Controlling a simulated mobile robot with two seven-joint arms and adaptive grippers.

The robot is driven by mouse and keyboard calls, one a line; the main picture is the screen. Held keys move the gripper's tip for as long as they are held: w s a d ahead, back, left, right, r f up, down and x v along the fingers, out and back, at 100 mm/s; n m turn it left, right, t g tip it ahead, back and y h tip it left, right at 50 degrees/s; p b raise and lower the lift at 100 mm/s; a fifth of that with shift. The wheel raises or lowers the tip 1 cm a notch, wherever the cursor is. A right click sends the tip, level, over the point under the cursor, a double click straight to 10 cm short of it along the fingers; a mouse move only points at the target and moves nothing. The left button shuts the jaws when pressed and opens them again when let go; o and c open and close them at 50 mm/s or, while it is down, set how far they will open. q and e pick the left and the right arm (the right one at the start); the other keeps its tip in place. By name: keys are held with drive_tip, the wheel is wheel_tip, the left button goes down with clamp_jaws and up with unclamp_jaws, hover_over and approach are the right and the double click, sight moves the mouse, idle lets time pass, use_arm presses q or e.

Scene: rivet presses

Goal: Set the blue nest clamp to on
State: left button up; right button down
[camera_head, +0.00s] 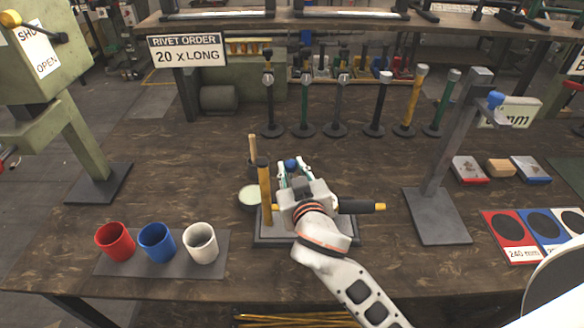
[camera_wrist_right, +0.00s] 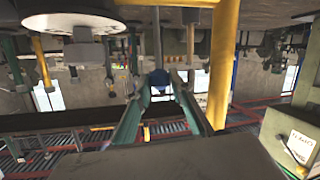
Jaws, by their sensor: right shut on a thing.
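The blue nest clamp shows as a small round blue knob (camera_head: 291,164) at the middle press fixture in the head view. The knob also shows in the wrist view (camera_wrist_right: 158,82), between the fingertips. My right gripper (camera_head: 294,172) reaches over the fixture from the front and is shut on the knob. The gripper and wrist hide the rest of the clamp, so its setting cannot be read. My left gripper is in neither view.
A yellow post (camera_head: 265,194) stands close left of my right gripper. A black handle with a yellow tip (camera_head: 358,207) sticks out to the right. Red (camera_head: 115,241), blue (camera_head: 157,243) and white cups stand front left. A grey stand (camera_head: 436,217) is at right.

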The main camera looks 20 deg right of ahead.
drive_tip(key=shift+s+a+f, duration=0.1)
drive_tip(key=shift+s+f, duration=0.05)
drive_tip(key=shift+f, duration=0.25)
drive_tip(key=c, duration=1.8)
unclamp_jaws()
drive_tip(key=shift+o, duration=0.2)
drive_tip(key=shift+r, duration=0.15)
drive_tip(key=shift+s, duration=0.1)
drive_tip(key=v, duration=0.7)
drive_tip(key=shift+s+r, duration=0.1)
